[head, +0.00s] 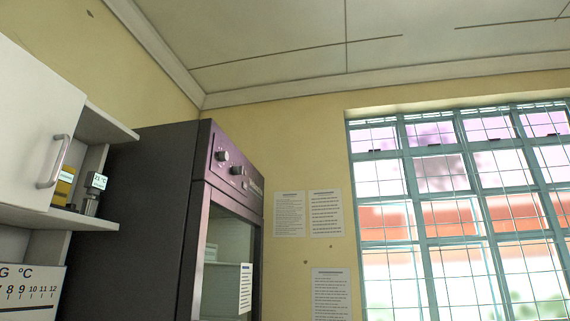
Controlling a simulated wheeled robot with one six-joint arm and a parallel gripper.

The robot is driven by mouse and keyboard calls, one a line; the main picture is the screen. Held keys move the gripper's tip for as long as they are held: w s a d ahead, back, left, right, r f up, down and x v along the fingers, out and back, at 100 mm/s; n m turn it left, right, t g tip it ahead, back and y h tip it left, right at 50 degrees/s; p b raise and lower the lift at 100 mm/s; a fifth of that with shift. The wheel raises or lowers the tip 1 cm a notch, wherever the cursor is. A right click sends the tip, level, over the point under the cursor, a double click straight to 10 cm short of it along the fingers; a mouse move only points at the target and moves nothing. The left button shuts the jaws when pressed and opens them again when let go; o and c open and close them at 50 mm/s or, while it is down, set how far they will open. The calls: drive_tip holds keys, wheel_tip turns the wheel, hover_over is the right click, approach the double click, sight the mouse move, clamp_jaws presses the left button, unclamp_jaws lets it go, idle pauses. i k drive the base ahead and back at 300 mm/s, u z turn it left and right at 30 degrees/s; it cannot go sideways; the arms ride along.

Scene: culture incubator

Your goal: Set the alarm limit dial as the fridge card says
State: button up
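A tall dark cabinet (150,220) with a glass door (229,240) stands left of centre. A white scale panel (30,288) at the lower left edge shows "°C" and numbers up to 12, partly cut off. I cannot tell which part is the alarm limit dial. My gripper is not in view.
A white wall cupboard (38,110) with a handle (54,161) hangs at the left. Printed sheets (326,213) hang beside a barred window (465,210).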

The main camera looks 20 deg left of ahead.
sight(223, 156)
drive_tip(key=z, duration=0.05)
drive_tip(key=i, duration=1.05)
drive_tip(key=u, duration=0.95)
